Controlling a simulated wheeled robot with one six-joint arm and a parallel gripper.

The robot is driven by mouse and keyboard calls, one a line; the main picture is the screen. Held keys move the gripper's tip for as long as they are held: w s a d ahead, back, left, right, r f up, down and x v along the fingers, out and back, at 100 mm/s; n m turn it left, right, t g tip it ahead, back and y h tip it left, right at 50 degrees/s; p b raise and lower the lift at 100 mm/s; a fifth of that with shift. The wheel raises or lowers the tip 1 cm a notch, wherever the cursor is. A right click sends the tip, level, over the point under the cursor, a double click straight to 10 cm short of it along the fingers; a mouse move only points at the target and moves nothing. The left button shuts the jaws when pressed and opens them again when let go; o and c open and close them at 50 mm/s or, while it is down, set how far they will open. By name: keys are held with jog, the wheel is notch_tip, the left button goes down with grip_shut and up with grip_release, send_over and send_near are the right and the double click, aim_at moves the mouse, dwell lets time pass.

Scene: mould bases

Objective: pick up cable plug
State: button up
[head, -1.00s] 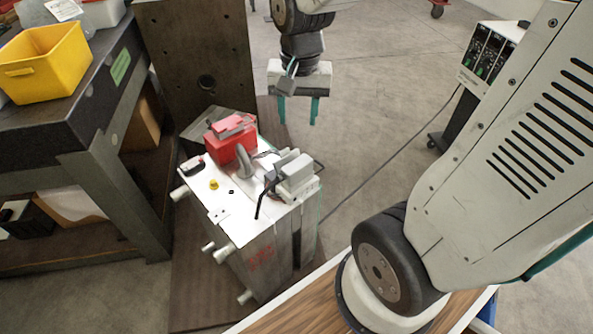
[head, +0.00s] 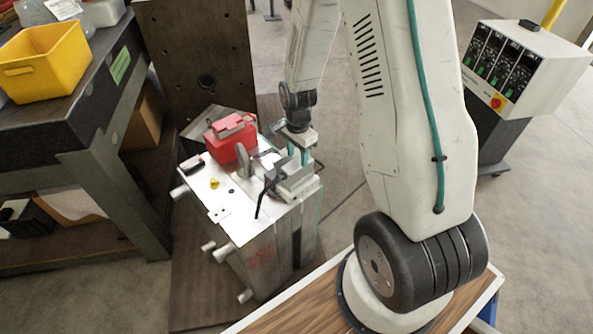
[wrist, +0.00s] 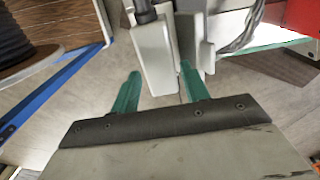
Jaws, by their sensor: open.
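The cable plug, which I take to be the light grey block (head: 296,181), is at the right end of the mould base's white top (head: 222,206). My gripper (head: 298,156) is just over it, pointing down, its green fingers open. In the wrist view, a pale grey block (wrist: 154,52) with a dark cable end lies between the lines of the two fingers (wrist: 160,72). A second grey part (wrist: 187,30) stands beside it, close to the right finger. I cannot tell whether the fingers touch either one. My wrist partly hides the plug in the head view.
A red box (head: 231,141) and a grey curved cable hood (head: 243,163) stand left of the plug. A small yellow knob (head: 214,184) is on the top. A workbench (head: 75,95) with a yellow bin (head: 42,62) is at left. A control cabinet (head: 520,65) stands at right.

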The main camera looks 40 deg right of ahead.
aim_at(297, 163)
jog(key=shift+a+f, duration=0.15)
jog(key=shift+f, duration=2.05)
jog(key=shift+f, duration=0.25)
jog(key=c, duration=0.9)
